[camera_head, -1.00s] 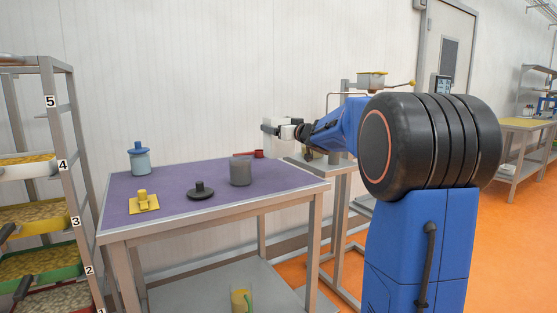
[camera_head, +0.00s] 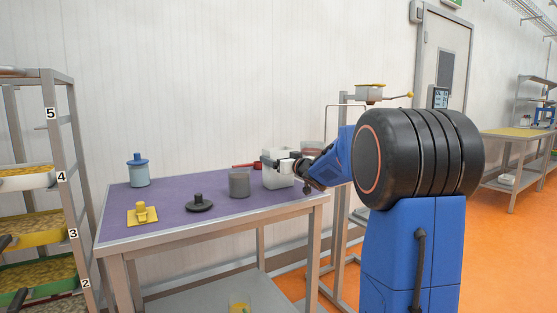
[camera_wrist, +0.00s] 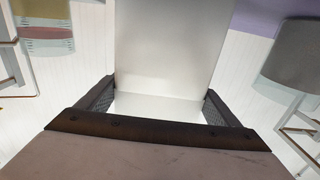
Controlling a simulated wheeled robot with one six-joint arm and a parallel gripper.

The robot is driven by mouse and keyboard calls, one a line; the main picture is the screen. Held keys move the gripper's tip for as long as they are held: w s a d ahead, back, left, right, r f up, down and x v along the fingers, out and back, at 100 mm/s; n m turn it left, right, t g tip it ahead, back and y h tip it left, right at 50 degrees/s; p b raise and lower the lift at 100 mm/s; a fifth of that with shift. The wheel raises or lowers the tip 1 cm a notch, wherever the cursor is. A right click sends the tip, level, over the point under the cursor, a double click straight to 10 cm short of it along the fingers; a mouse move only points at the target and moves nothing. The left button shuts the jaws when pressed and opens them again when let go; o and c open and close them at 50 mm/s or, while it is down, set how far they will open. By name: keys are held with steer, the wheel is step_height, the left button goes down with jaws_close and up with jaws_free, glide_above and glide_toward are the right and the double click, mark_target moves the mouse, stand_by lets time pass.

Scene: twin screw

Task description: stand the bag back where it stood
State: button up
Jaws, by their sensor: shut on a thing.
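The bag (camera_head: 277,155) appears as a pale, box-shaped, upright thing at the right end of the purple-topped table (camera_head: 170,210). My gripper (camera_head: 277,164) is shut on it, with one finger on each side. In the wrist view the bag (camera_wrist: 175,45) is a plain whitish face between the two dark fingers (camera_wrist: 160,105). Its base is at or just above the table top; I cannot tell whether it touches.
A grey canister (camera_head: 239,183) stands close to the left of the bag. A red-handled thing (camera_head: 246,166) lies behind. A black knobbed disc (camera_head: 199,204), yellow knobbed plate (camera_head: 142,214) and blue jar (camera_head: 138,171) stand further left. A scale-like stand (camera_head: 369,93) is right.

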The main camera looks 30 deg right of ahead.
steer(key=o, duration=1)
steer(key=shift+f, duration=0.1)
steer(key=shift+o, duration=0.2)
steer(key=s, duration=1.2)
steer(key=shift+d, duration=0.2)
steer(key=s+a+f+g, duration=0.4)
steer(key=s+a+f, duration=0.3)
steer(key=s, duration=0.6)
steer(key=s+a+f+g, duration=0.4)
steer(key=s+a+f, duration=0.4)
steer(key=s, duration=0.6)
steer(key=s+a+f+g, duration=0.5)
steer(key=s+a+f, duration=0.2)
steer(key=s+f, duration=0.3)
steer(key=s, duration=0.3)
steer(key=shift+s+a+h, duration=0.3)
steer(key=shift+a, duration=0.05)
